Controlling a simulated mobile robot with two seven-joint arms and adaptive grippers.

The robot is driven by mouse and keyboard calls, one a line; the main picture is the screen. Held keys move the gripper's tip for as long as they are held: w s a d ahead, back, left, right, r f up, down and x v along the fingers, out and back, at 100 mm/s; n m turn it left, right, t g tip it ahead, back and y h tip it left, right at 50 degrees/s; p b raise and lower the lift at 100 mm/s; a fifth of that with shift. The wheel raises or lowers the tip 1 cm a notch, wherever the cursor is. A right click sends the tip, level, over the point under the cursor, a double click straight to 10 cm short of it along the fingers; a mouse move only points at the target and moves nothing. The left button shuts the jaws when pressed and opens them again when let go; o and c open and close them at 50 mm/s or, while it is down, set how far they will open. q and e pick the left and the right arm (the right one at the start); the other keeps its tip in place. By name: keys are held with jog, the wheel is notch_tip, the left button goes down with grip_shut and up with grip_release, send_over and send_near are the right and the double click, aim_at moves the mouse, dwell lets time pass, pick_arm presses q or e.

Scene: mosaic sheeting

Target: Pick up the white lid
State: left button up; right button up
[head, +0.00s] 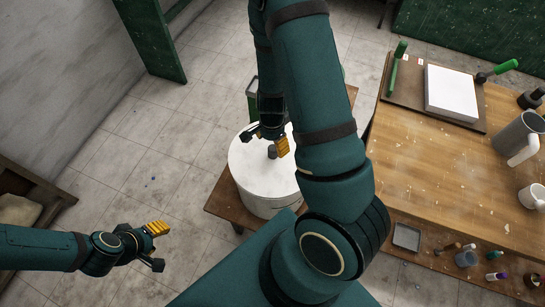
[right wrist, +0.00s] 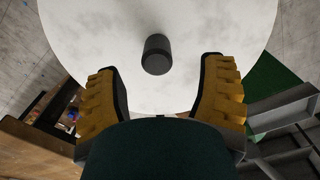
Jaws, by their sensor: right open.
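The white lid (head: 250,160) is a round disc on top of a wide white drum (head: 268,204), with a short dark knob (head: 272,152) at its middle. The right wrist view shows the lid (right wrist: 90,35) close up, with the knob (right wrist: 156,54) just beyond and between the fingertips. My right gripper (head: 266,137) is over the lid, open and empty; its yellow pads (right wrist: 164,78) stand apart on both sides of the knob. My left gripper (head: 157,247) is low at the left, away from the lid, its fingers apart with nothing between them.
The drum stands on a low wooden table (head: 222,206). A wooden workbench (head: 425,165) at the right holds a white stack (head: 451,93), a grey pitcher (head: 517,138) and a white mug (head: 532,196). A small grey tray (head: 406,237) lies on a lower shelf. Tiled floor is clear at left.

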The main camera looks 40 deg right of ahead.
aim_at(273, 148)
jog(key=shift+s+f, duration=0.15)
jog(key=shift+f, duration=0.35)
notch_tip(273, 148, down, 5)
jog(key=shift+r+b, duration=0.2)
jog(key=shift+b, duration=0.4)
grip_shut()
